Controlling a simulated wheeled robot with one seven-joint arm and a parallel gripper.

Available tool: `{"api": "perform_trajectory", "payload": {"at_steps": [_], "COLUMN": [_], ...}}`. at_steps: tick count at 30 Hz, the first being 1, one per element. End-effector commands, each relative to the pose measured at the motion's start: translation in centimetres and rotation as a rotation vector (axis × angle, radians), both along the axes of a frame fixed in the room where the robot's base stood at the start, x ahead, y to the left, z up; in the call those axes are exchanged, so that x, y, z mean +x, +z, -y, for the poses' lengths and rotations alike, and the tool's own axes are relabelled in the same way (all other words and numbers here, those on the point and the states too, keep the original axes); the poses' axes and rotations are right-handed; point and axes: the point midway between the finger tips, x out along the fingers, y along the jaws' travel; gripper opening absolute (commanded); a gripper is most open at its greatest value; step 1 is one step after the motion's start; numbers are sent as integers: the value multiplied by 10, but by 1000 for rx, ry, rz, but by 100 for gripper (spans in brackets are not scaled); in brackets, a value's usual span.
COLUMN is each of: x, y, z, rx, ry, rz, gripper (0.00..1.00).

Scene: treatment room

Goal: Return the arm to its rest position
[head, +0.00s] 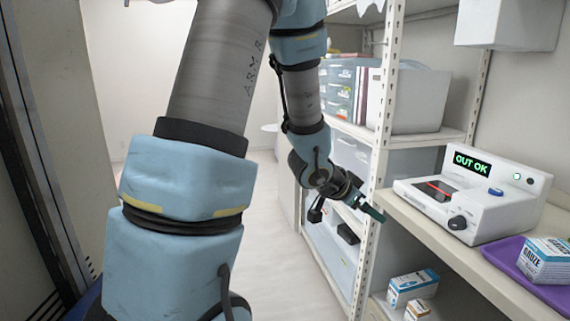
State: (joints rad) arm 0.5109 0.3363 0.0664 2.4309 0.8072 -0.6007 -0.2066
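My arm fills the left and centre of the head view, with its forearm bent down in front of the shelf rack. My gripper (371,211) is at the end of the arm, left of the wooden counter's edge. A teal fingertip points down to the right. I see no object in it, but the fingers are small and seen from the side, so I cannot tell whether they are apart.
A wooden counter (432,232) on the right bears a white device (510,205) reading "OUT OK" and a purple tray (507,252) with a gauze box (547,262). A white shelf rack (384,95) stands behind my gripper. Boxes (412,287) lie below the counter. Floor (275,245) is clear.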

Motion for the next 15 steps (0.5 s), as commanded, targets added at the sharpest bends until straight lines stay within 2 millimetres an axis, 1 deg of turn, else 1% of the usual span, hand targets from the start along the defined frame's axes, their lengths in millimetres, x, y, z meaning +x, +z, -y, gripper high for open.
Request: {"api": "perform_trajectory", "payload": {"at_steps": [1,2,3,4,5,6,7,8,9,11,12,15], "x": [11,17,21,23,21,16,10,1,-12,-33,-47,-76], "y": [1,0,-1,-2,-4,-6,-7,-8,-9,-10,-11,-10], "z": [-28,-46,-73,-95,-117,-146,-166,-184,-205,-227,-238,-253], "rx": [42,69,111,142,174,211,237,259,283,307,317,324], "ry": [99,161,254,327,399,496,564,628,703,797,847,932], "rz": [-13,-28,-55,-81,-115,-167,-211,-258,-323,-421,-482,-607], "gripper": [100,100,100,100,100,100,100,100,100,100,100,100]}}
